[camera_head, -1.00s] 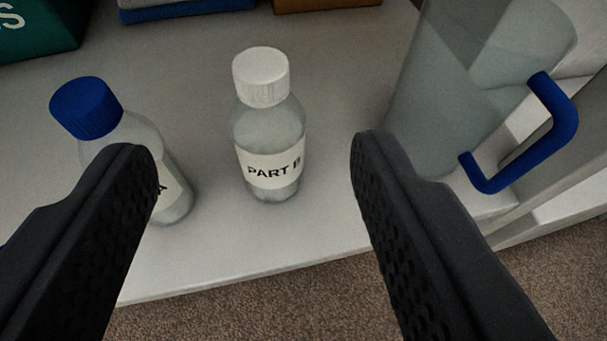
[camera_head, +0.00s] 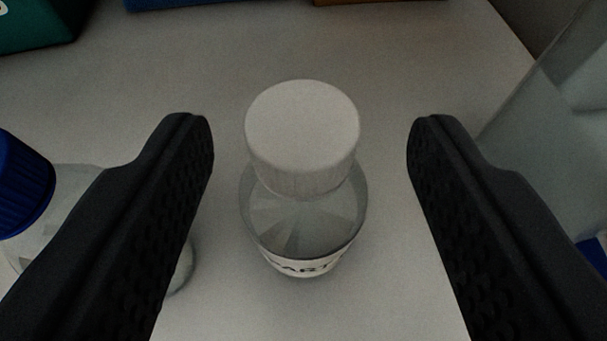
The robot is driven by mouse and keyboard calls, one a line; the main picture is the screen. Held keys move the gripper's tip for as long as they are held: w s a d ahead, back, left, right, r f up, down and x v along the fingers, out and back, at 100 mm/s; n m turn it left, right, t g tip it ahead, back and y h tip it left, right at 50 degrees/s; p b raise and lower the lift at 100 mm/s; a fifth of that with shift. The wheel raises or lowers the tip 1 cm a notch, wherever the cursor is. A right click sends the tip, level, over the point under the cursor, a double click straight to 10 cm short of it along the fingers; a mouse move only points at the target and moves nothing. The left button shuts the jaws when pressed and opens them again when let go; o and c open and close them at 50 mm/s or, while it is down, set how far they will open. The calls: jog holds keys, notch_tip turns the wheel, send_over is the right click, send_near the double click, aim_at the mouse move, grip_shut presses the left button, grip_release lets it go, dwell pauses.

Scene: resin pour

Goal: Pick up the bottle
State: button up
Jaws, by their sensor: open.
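A clear bottle with a white cap (camera_head: 303,215) stands upright on the pale tabletop, in the middle of the view. Its white label shows only in part, low on its front. My gripper (camera_head: 310,135) is open, with one black finger to the left of the bottle and one to the right. Clear gaps show between each finger and the bottle. A second clear bottle with a blue cap (camera_head: 22,185) is at the left edge, partly hidden behind my left finger.
A large clear container (camera_head: 560,130) with a blue handle (camera_head: 592,256) stands at the right edge, close to my right finger. A green box (camera_head: 40,22) is at the back left. Blue and brown items line the back edge of view. The tabletop (camera_head: 300,45) behind the bottle is bare.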

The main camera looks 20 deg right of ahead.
aim_at(300, 108)
jog(key=shift+b+x, duration=0.9)
jog(key=shift+x, duration=1.45)
jog(key=shift+a, duration=0.1)
jog(key=shift+c, duration=0.3)
grip_shut()
jog(key=shift+r+p, duration=0.3)
jog(key=shift+r, duration=0.25)
notch_tip(300, 108, up, 3)
jog(key=shift+w+f+p, duration=0.1)
jog(key=shift+f+p, duration=0.05)
jog(key=shift+p, duration=0.45)
jog(key=s+a+r+p, duration=0.1)
jog(key=s+a+p, duration=0.1)
jog(key=s, duration=1.4)
jog(key=shift+p, duration=0.75)
